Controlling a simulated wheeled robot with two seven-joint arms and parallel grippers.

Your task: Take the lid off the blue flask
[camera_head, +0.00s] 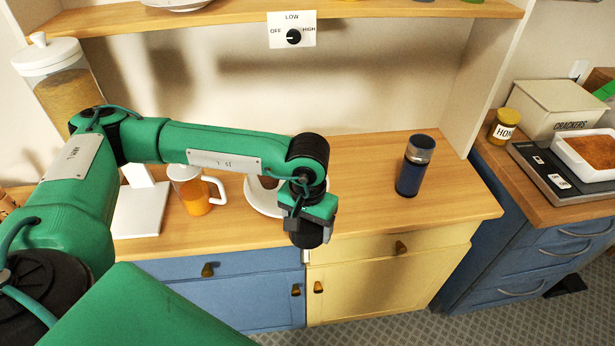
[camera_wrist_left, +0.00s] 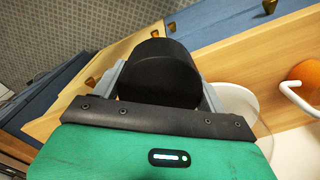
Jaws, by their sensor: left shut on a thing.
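The blue flask (camera_head: 410,179) stands upright on the wooden counter, right of my left arm, with a grey band near its dark top. My left gripper (camera_head: 307,222) is well to its left, pointing down near the counter's front edge. It is shut on a black, round-ended piece that looks like the flask's lid (camera_head: 305,238). In the left wrist view, the lid (camera_wrist_left: 160,72) sits between the two grey fingers. The lid is apart from the flask. My right gripper is not in view.
A white plate (camera_head: 257,202) with a brown item lies partly behind my gripper. The counter (camera_head: 362,215) is clear between gripper and flask.

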